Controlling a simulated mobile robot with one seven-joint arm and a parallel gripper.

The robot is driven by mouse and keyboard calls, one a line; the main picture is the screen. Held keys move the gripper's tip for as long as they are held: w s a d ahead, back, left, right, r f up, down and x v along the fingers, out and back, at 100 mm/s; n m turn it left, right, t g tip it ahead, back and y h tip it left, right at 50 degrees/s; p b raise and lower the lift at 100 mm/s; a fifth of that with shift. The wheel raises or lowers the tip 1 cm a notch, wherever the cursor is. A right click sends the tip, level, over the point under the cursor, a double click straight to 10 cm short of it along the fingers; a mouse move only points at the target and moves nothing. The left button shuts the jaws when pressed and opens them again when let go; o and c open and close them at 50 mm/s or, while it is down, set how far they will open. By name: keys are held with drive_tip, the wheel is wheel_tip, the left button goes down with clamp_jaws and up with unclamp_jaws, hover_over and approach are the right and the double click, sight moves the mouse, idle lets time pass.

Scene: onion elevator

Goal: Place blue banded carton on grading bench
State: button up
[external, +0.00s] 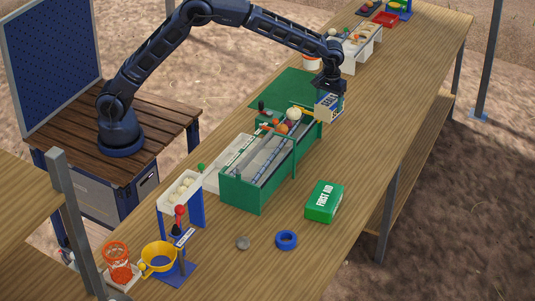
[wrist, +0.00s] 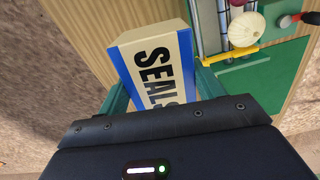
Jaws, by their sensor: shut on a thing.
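The blue banded carton (external: 327,106) is cream with blue edges and dark lettering. It hangs from my gripper (external: 328,90), just right of the far end of the green elevator machine. In the wrist view the carton (wrist: 150,62) reads "SEALS" and sits between my two fingers, which are shut on its sides. Its near end is hidden by the gripper body. The long wooden bench (external: 375,140) lies below it; I cannot tell whether the carton touches the top.
The green elevator (external: 240,195) holds several onions at its far end, close left of the carton. A green first aid box (external: 324,202), a blue tape ring (external: 286,240) and a grey stone (external: 242,243) lie nearer. Bare wood lies right of the carton, towards the bench edge.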

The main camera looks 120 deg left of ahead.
drive_tip(key=s+a+n, duration=0.1)
drive_tip(key=s+a, duration=2.8)
drive_tip(key=a, duration=0.2)
drive_tip(key=f, duration=1.9)
drive_tip(key=shift+s+a+f, duration=0.2)
drive_tip(key=shift+s+a, duration=0.05)
drive_tip(key=shift+f, duration=0.15)
drive_tip(key=o, duration=1.2)
wheel_tip(320, 180, up, 12)
